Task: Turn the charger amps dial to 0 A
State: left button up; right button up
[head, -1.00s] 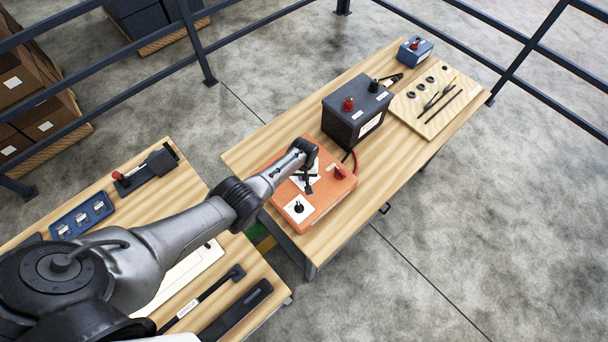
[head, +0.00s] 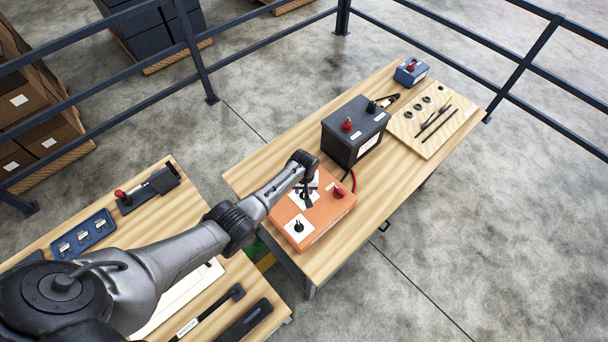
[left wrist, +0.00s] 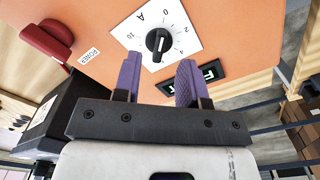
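The orange charger (head: 325,222) sits on the near end of the far wooden table. In the left wrist view its amps dial is a black knob (left wrist: 158,41) with a white pointer line, on a white plate marked with numbers and "A". The 0 is at the plate's top; I cannot tell which number the pointer marks. My left gripper (left wrist: 159,62) is open, its two purple fingers either side of and just short of the knob in the picture. In the head view the left gripper (head: 307,196) hangs over the charger and partly hides a white dial plate. My right gripper is out of view.
A red switch (left wrist: 47,38) labelled POWER and a dark label plate (left wrist: 200,82) flank the dial. A second small knob (head: 299,227) sits on the charger's near corner. A dark battery (head: 354,132) stands close behind. A tool board (head: 430,125) lies farther back.

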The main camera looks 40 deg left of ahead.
aim_at(304, 195)
pick_arm(q)
notch_tip(304, 195, up, 9)
jog(key=shift+p, duration=0.3)
dwell(0.7)
